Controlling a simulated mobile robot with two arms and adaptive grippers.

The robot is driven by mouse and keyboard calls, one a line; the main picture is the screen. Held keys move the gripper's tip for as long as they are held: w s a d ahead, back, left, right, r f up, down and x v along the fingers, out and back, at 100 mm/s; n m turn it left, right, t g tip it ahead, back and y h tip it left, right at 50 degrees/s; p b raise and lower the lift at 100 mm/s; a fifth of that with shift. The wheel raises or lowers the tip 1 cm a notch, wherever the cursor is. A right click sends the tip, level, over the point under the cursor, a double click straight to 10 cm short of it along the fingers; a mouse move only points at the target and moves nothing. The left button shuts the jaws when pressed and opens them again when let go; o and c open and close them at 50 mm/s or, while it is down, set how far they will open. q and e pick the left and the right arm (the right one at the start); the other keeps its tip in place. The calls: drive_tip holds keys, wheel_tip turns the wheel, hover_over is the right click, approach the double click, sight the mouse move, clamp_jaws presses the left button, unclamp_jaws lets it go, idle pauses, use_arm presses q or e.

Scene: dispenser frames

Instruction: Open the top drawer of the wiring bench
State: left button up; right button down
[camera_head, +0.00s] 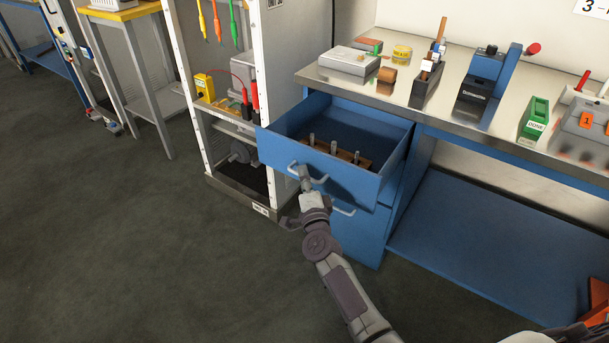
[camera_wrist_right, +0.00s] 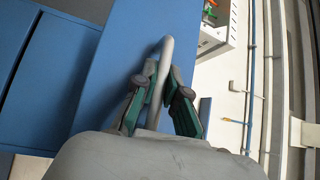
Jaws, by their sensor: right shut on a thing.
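The wiring bench (camera_head: 470,135) has a metal top and a blue drawer stack at its left end. Its top drawer (camera_head: 322,175) stands pulled out, with the inside showing. A brown block with several grey pegs (camera_head: 335,151) lies in it. My right gripper (camera_head: 305,180) is at the handle (camera_head: 306,173) on the drawer's front. In the right wrist view, the green-padded fingers (camera_wrist_right: 163,100) are closed around the grey handle bar (camera_wrist_right: 161,75). The drawer below (camera_head: 345,225) is shut, its handle (camera_head: 343,210) partly behind my arm. My left gripper is not in view.
A white-framed rack (camera_head: 215,165) with hanging tools stands close to the drawer's left. On the bench top are a grey case (camera_head: 349,63), a blue press (camera_head: 483,75) and a green box (camera_head: 535,119). The floor (camera_head: 150,250) at front left is clear.

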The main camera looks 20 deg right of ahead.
drive_tip(key=c, duration=1.2)
unclamp_jaws()
drive_tip(key=shift+s, duration=0.1)
drive_tip(key=s+a+f, duration=0.1)
drive_tip(key=s, duration=1)
drive_tip(key=shift+s+a+f, duration=0.25)
drive_tip(key=shift+s+f, duration=0.05)
drive_tip(key=shift+s, duration=0.05)
drive_tip(key=shift+f, duration=0.1)
